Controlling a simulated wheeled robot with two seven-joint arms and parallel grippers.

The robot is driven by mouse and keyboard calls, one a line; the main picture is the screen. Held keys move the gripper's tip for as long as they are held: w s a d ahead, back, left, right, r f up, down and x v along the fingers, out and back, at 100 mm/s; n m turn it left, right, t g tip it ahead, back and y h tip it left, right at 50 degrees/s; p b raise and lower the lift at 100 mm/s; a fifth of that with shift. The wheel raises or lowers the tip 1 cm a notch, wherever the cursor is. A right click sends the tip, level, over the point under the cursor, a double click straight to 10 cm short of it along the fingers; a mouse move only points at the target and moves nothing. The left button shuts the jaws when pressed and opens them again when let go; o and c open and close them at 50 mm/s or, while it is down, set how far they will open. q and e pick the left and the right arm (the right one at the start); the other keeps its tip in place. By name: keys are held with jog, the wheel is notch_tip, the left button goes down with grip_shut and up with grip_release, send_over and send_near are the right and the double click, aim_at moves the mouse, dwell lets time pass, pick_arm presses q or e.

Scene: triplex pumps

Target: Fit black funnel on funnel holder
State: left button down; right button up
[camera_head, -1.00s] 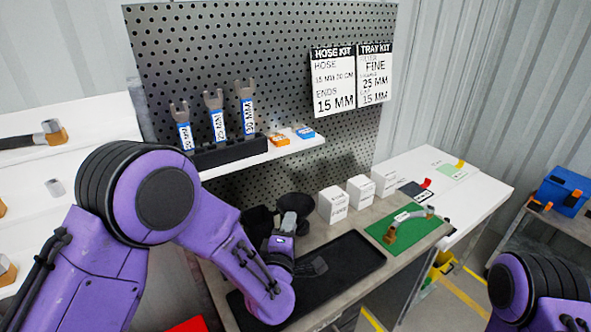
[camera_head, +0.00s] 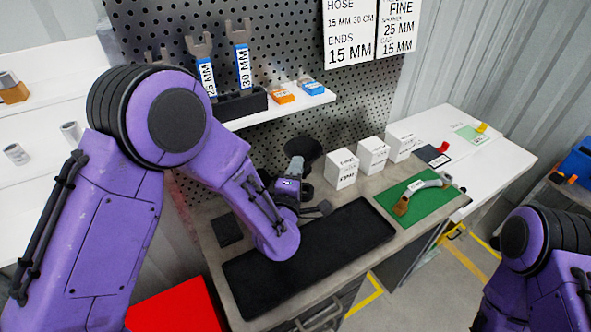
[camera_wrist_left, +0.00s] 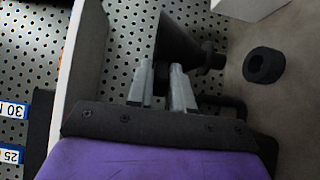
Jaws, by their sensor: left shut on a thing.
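The black funnel (camera_head: 303,149) is in my left gripper (camera_head: 296,176), its wide mouth up, left of the white boxes. In the left wrist view the funnel (camera_wrist_left: 180,42) shows just beyond the two grey fingers of the gripper (camera_wrist_left: 161,84), its narrow end towards the bench. The exact grip point is dark. A black ring-shaped piece (camera_wrist_left: 263,65) stands apart from the funnel on the bench side; it may be the funnel holder. A small dark shape (camera_head: 325,207) shows beside the gripper in the head view. My right gripper is out of view; only its arm shows.
A black tray (camera_head: 350,240) lies in front of my gripper. White boxes (camera_head: 343,169) stand to the right, by a green mat (camera_head: 428,205) with a hose. A shelf with wrenches (camera_head: 243,68) overhangs behind. A dark square (camera_head: 227,230) lies bare at left.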

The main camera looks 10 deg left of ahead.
pick_arm(q)
jog(key=f+b, duration=0.2)
jog(key=f, duration=0.1)
jog(key=w+f+b, duration=0.1)
jog(key=shift+d+f, duration=0.35)
jog(key=shift+s+r, duration=0.1)
jog(key=shift+s, duration=0.1)
jog(key=shift+w, duration=0.15)
dwell(1.0)
jog(key=shift+f+b, duration=2)
jog(key=shift+b, duration=0.05)
jog(key=c, duration=0.9)
grip_release()
